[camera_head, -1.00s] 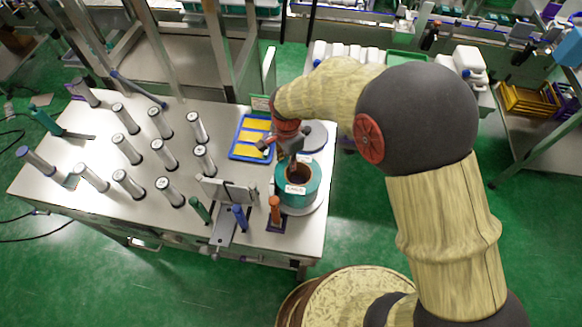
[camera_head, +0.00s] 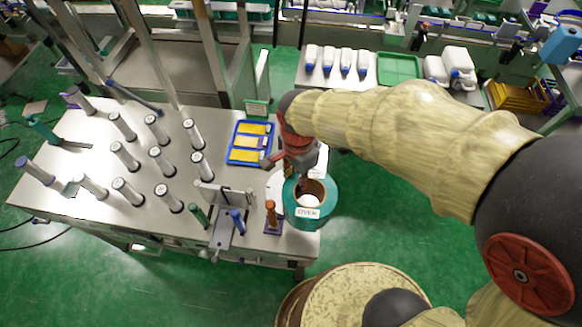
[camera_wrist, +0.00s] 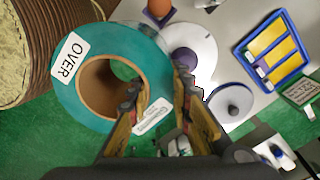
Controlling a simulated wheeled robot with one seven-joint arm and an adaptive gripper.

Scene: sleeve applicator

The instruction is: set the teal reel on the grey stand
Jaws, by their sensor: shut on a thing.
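The teal reel (camera_head: 327,205), with a white label and brown core, is in my gripper (camera_head: 301,172) over the table's right edge. In the wrist view the reel (camera_wrist: 68,98) is at the upper left; one finger of my gripper (camera_wrist: 160,84) is in its core, the other outside its wall. Green floor shows through the core. A grey disc with a dark hub (camera_wrist: 231,101), apparently the grey stand, is right of the fingers and apart from the reel. A paler disc with a purplish hub (camera_wrist: 205,47) lies nearer the reel, partly covered by it.
An orange-brown post (camera_head: 271,214) stands close left of the reel. A blue tray with yellow inserts (camera_head: 250,143) lies behind on the table (camera_head: 75,200). Several silver cylinders stand farther left. A round patterned surface (camera_head: 350,300) is in front.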

